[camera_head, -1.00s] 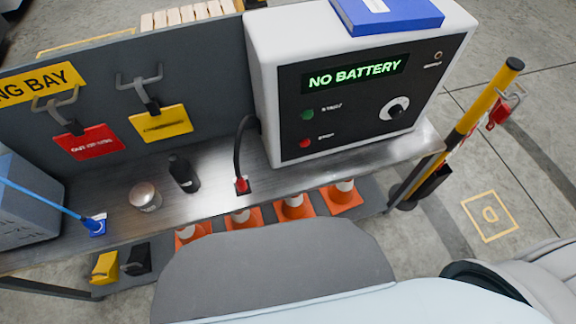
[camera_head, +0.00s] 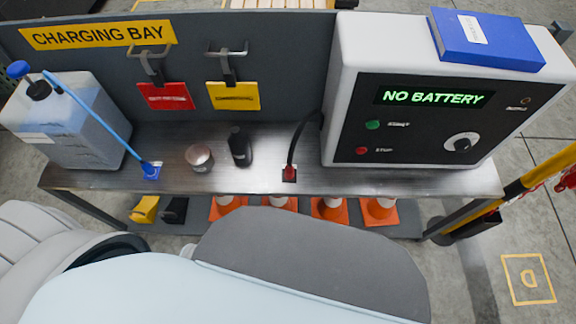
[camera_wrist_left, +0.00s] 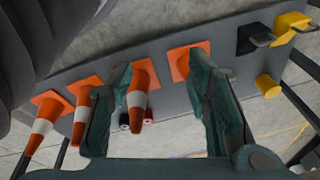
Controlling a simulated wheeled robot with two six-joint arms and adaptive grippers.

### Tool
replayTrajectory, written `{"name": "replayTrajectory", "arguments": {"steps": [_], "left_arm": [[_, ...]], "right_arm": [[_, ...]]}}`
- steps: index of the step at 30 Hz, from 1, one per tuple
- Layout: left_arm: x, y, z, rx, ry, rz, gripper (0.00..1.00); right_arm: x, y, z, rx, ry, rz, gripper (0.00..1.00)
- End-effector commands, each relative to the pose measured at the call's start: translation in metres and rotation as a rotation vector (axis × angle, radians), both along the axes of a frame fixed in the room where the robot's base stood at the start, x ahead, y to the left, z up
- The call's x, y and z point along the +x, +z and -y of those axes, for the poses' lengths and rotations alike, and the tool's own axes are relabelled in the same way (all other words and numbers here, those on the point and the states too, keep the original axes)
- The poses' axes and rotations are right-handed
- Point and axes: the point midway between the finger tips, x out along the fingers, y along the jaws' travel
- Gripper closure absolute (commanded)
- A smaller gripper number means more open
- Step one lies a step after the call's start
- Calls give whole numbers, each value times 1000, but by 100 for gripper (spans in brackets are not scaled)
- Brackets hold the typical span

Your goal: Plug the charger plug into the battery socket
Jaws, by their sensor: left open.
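The charger plug, a small red block (camera_head: 289,174) on the end of a black cable, sits at the front of the metal bench beside the charger. The charger (camera_head: 420,120) is a white box with a dark face; its display reads "NO BATTERY". No battery or battery socket can be made out. My left gripper (camera_wrist_left: 158,78) is open and empty in the left wrist view, with cones on the lower shelf beyond its fingers. Neither gripper shows in the head view.
On the bench (camera_head: 225,182) stand a jug (camera_head: 70,125) with a blue hose, a round tin (camera_head: 199,157) and a dark bottle (camera_head: 239,147). A blue binder (camera_head: 485,42) lies on the charger. Orange cones (camera_head: 329,210) stand below. A yellow post (camera_head: 530,170) is at the right.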

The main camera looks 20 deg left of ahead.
Motion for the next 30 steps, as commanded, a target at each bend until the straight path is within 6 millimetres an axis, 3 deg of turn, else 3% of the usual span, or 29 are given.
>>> {"name": "replayTrajectory", "arguments": {"steps": [1, 6, 14, 17, 18, 26, 30], "left_arm": [[15, 31, 2, 1, -5, 22, 55], [43, 110, 9, 3, -16, 59, 55], [58, 200, 17, -7, 20, 101, 55], [70, 230, 22, -36, 145, 114, 55], [84, 233, 25, -65, 273, 113, 55], [164, 198, 54, -195, 922, 45, 55], [216, 192, 88, -244, 1293, -8, 55]], "right_arm": [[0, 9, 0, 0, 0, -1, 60], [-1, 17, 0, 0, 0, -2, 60], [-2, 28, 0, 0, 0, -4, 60], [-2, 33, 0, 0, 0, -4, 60], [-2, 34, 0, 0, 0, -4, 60], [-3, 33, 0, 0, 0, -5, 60], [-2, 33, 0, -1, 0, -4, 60]]}}
